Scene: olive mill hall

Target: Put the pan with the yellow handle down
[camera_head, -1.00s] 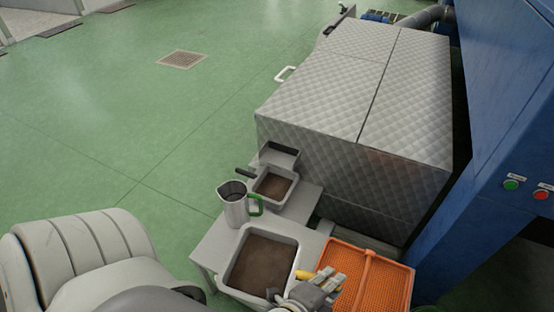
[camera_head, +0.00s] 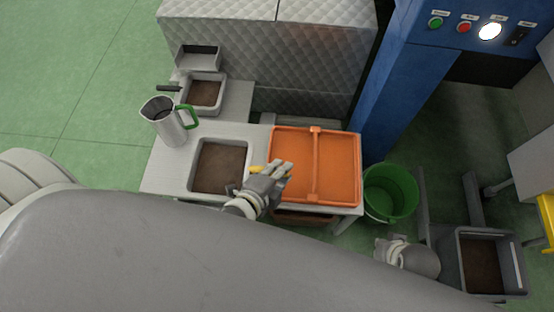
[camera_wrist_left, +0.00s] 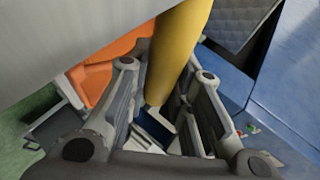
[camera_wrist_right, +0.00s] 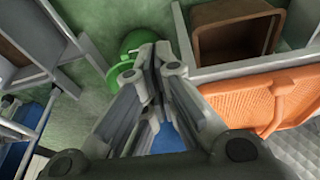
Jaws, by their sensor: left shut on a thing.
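The pan with the yellow handle (camera_head: 256,169) is a pale square pan (camera_head: 193,176) with a brown bottom or filling. It appears level over the grey table (camera_head: 160,178), left of the orange tray; whether its base touches the tabletop cannot be told. My left gripper (camera_head: 276,175) is shut on the yellow handle at the pan's right side. In the left wrist view the handle (camera_wrist_left: 178,50) runs between the fingers, and a large pale surface fills the upper left.
A steel jug with a green handle (camera_head: 166,126) and a similar smaller pan (camera_head: 204,78) stand behind the pan. An orange tray (camera_head: 315,160) fills the table's right part. A green bucket (camera_head: 390,195) and grey crate (camera_head: 485,298) are farther right. Bare tabletop shows behind the pan.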

